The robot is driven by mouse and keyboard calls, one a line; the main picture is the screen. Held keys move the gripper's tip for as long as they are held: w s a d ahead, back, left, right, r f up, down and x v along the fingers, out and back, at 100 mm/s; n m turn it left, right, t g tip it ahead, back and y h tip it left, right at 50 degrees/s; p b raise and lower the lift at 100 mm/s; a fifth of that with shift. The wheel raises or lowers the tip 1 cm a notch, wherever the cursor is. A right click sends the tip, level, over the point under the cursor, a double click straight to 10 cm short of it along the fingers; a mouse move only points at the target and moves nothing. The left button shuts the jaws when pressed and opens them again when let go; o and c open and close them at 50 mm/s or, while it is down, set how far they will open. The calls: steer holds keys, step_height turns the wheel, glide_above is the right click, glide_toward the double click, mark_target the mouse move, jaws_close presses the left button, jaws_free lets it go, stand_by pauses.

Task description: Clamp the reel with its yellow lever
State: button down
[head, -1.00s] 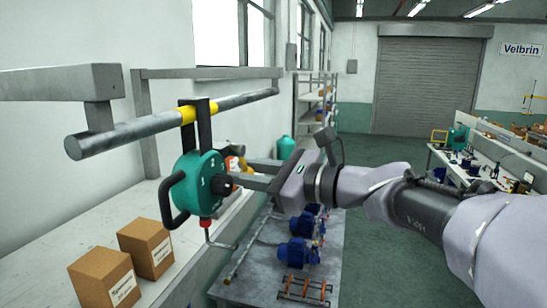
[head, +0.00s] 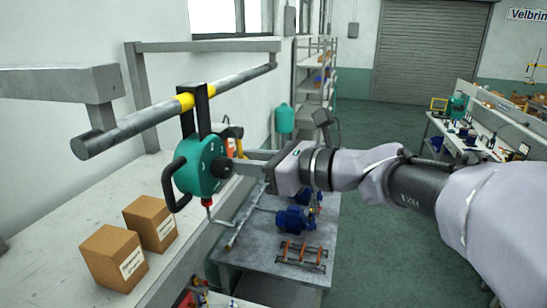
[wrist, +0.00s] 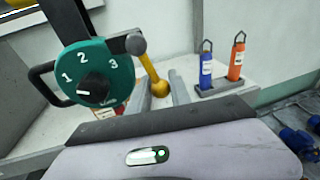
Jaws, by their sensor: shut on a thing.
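The reel (head: 201,165) is a teal body with a black loop handle on its left. In the wrist view the reel (wrist: 108,58) shows the numbers 1, 2, 3 and a black dial (wrist: 93,89). The yellow lever (wrist: 151,72) slants down to a round knob right of the face. My gripper (wrist: 161,87) is shut on the lever at its knob. In the head view my gripper (head: 250,161) is right of the reel, and the lever is mostly hidden.
The rail (head: 135,127) runs above a pale bench with two cardboard boxes (head: 113,258). A bent hook (head: 220,220) hangs under the reel. A grey table (head: 260,250) with blue pumps (head: 293,219) stands below my arm. A blue and an orange bottle (wrist: 236,62) stand beyond the lever.

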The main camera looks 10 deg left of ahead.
steer(key=shift+f, duration=0.15)
steer(key=c, duration=1.2)
jaws_free()
steer(key=shift+w, duration=0.15)
